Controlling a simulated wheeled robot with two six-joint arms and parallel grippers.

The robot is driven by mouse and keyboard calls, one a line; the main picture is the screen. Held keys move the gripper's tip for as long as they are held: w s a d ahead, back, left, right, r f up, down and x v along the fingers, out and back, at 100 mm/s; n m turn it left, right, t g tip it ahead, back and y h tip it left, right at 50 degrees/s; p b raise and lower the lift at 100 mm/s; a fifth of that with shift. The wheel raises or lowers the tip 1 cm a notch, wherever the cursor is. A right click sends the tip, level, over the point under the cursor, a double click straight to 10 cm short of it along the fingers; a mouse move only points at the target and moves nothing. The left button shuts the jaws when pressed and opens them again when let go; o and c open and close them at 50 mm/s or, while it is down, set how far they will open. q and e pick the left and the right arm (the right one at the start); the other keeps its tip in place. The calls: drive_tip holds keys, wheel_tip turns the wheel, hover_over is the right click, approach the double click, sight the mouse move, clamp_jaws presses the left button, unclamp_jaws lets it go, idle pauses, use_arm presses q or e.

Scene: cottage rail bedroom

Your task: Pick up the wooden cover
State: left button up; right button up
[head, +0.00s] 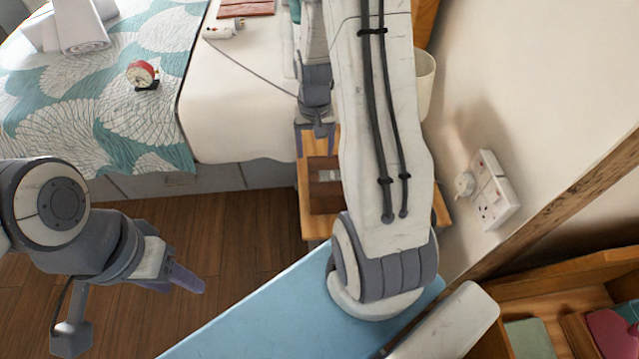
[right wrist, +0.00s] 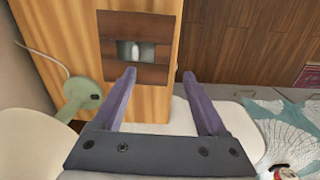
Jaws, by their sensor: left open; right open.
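The wooden cover (head: 325,198) is a dark brown, box-like piece on the light wood bedside table (head: 304,213), partly hidden by my right arm in the head view. In the right wrist view the cover (right wrist: 135,73) has an opening in its top with something pale inside. My right gripper (right wrist: 159,75) is open and empty. Its fingertips point toward the cover's near right part, and I see no contact. In the head view the right gripper (head: 317,140) is at the far side of the table. My left gripper (head: 182,278) is open and empty over the floor at the left.
A wall socket (head: 495,190) with a plug is right of the table. A pale green object (right wrist: 80,93) stands beside the cover.

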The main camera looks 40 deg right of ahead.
sight(313, 175)
wheel_tip(313, 175, down, 4)
drive_tip(key=shift+a, duration=0.15)
drive_tip(key=shift+w+f, duration=0.15)
drive_tip(key=shift+f, duration=1.3)
drive_tip(key=shift+w+f, duration=0.15)
drive_tip(key=shift+f, duration=1.3)
clamp_jaws()
